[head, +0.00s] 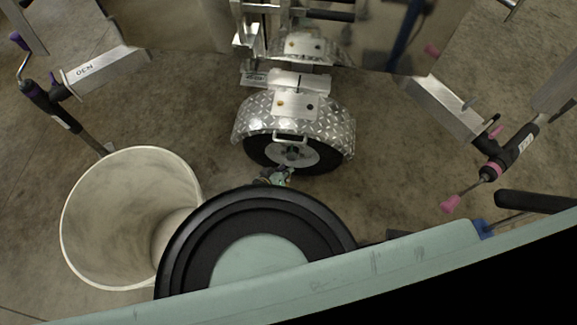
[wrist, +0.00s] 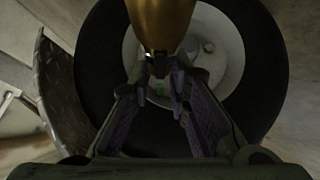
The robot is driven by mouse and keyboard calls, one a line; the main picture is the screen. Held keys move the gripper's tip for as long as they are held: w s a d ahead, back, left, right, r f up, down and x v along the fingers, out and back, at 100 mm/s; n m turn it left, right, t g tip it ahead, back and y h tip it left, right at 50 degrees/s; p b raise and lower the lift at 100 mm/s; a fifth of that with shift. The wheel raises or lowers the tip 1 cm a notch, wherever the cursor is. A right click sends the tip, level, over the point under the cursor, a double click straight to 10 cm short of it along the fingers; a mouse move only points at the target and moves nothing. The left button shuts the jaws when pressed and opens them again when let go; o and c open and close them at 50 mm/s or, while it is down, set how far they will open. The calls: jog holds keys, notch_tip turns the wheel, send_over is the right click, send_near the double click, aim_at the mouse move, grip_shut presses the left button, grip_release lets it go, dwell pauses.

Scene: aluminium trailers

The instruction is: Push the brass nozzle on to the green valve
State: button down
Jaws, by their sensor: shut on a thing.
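In the wrist view the brass nozzle (wrist: 160,22) is a large gold body at the top centre. It narrows towards a dark part between the fingers of my gripper (wrist: 161,78), which is shut on it. A small green spot, the green valve (wrist: 159,88), shows between the fingers in front of the wheel's grey hub. I cannot tell whether the nozzle touches the valve. In the head view my gripper (head: 275,176) is small and close to the lower part of the wheel (head: 288,152); the nozzle is not clear there.
A diamond-plate fender (head: 329,120) covers the top of the wheel. A large whitish bucket (head: 92,215) stands to the left. Trailer legs with cranks stand at left (head: 62,118) and right (head: 508,153). The concrete floor right of the wheel is open.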

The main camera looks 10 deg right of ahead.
dwell(0.3)
jog(key=shift+w+r, duration=0.1)
jog(key=shift+w+d+b, duration=0.3)
jog(key=shift+w+d, duration=0.05)
jog(key=shift+w, duration=0.5)
jog(key=shift+w+d+b, duration=0.35)
jog(key=shift+w+d, duration=0.05)
jog(key=shift+w, duration=0.5)
jog(key=shift+w+d+b, duration=0.3)
jog(key=shift+w+d, duration=0.05)
jog(key=shift+w, duration=0.5)
jog(key=shift+w+d+b, duration=0.25)
jog(key=shift+w+b, duration=0.15)
jog(key=shift+w, duration=0.15)
jog(key=shift+w+d+b, duration=0.2)
jog(key=shift+w+b, duration=0.15)
jog(key=shift+w, duration=0.15)
dwell(0.4)
jog(key=shift+s+a, duration=0.35)
jog(key=shift+s, duration=0.35)
dwell(1.0)
jog(key=shift+w+d+b, duration=0.3)
jog(key=shift+w+b, duration=0.05)
jog(key=shift+w, duration=0.3)
dwell(0.7)
jog(key=c, duration=1.4)
grip_release()
jog(key=shift+w+r, duration=0.1)
jog(key=shift+w, duration=0.05)
jog(key=shift+c, duration=0.2)
